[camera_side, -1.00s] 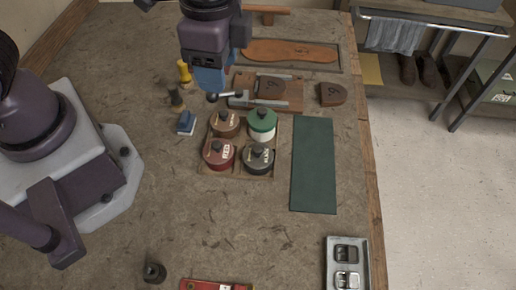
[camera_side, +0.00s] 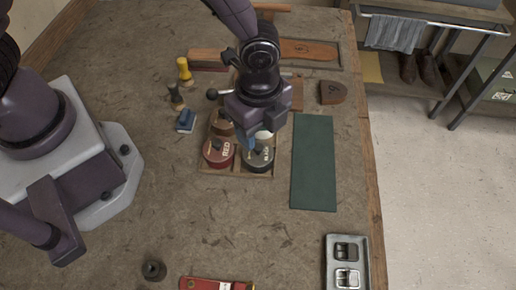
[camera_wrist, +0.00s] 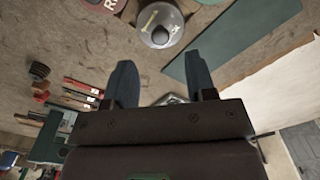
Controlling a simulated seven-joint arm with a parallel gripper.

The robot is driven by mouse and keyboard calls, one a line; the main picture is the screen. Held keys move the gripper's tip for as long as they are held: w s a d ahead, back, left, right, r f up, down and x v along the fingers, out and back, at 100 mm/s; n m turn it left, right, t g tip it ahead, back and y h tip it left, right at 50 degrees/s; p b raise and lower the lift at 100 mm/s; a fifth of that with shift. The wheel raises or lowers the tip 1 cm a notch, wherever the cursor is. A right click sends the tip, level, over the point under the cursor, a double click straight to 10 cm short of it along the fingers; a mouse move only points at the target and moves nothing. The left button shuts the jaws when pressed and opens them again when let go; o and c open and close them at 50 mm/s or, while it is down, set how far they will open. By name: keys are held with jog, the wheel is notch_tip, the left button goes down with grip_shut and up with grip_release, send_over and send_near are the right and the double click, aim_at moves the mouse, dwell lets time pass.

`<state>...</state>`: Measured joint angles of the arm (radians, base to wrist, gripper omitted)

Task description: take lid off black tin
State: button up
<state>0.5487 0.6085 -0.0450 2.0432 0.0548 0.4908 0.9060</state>
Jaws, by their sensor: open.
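The black tin (camera_side: 260,160) stands in the front right place of a wooden tray (camera_side: 237,173), its lid with a dark knob on. My gripper (camera_side: 248,141) hangs above it, fingers hiding part of the lid. In the wrist view the lid (camera_wrist: 158,24) shows at the top, its knob beyond my two open, empty fingers (camera_wrist: 162,82). The gripper seems apart from the lid; the exact gap I cannot tell.
The red tin (camera_side: 217,153) is close on the left. The brown tin (camera_side: 221,124) and another tin lie behind, partly hidden by my gripper. A green mat (camera_side: 314,165) lies to the right. A buckle tray (camera_side: 346,275) is at the front.

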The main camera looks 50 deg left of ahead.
aim_at(258, 146)
jog(key=f, duration=0.5)
jog(key=shift+a+f, duration=0.15)
jog(key=shift+a, duration=0.05)
grip_shut()
